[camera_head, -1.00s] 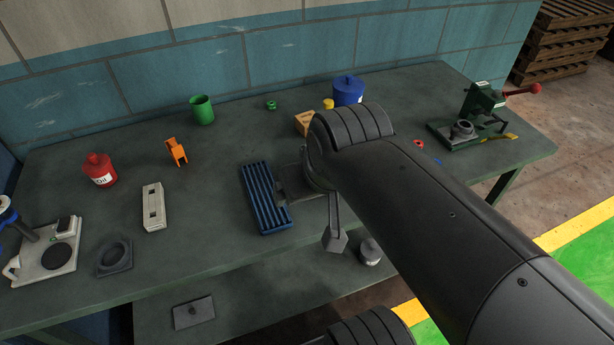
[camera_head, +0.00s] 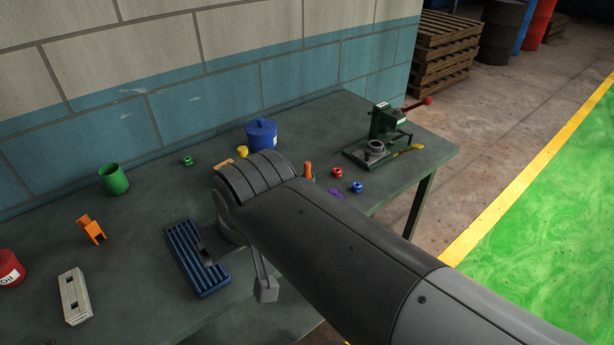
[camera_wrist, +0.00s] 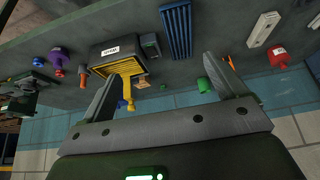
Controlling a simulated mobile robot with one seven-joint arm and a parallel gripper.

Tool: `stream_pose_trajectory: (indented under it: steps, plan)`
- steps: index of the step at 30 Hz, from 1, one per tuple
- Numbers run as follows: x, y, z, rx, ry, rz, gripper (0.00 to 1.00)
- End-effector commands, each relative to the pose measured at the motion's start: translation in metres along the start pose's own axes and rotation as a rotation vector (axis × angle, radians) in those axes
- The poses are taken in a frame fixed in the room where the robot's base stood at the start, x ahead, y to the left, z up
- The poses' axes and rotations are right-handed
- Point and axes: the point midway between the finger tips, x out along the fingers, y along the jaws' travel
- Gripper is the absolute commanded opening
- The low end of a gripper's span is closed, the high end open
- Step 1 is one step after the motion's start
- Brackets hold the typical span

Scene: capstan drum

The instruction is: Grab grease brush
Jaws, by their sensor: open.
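I cannot pick out the grease brush for sure. A thin yellow piece (camera_head: 407,149) lies at the foot of the green press at the bench's right end. A yellow upright piece (camera_wrist: 128,92) shows beside the left finger in the wrist view. My gripper (camera_wrist: 165,82) is open, with nothing between its fingers, above the bench. In the head view my arm hides the gripper and part of the bench.
A blue slotted rack (camera_head: 197,260) lies on the bench (camera_head: 150,215). A green cup (camera_head: 113,179), orange bracket (camera_head: 92,230), blue pot (camera_head: 262,135) and red oil can (camera_head: 9,268) stand around it. The green press (camera_head: 384,125) is at the right, with red (camera_head: 337,172) and blue (camera_head: 356,187) pieces nearby.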

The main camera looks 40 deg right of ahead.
Motion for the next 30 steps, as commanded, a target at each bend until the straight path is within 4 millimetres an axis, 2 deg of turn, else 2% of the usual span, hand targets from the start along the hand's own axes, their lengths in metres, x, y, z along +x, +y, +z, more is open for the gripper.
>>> stream_pose_trajectory:
  steps: [13,30]
  plan:
    - [0.0000,0.0000,0.0000,0.000,0.000,0.000,0.89]
    - [0.0000,0.0000,0.0000,0.000,0.000,0.000,0.44]
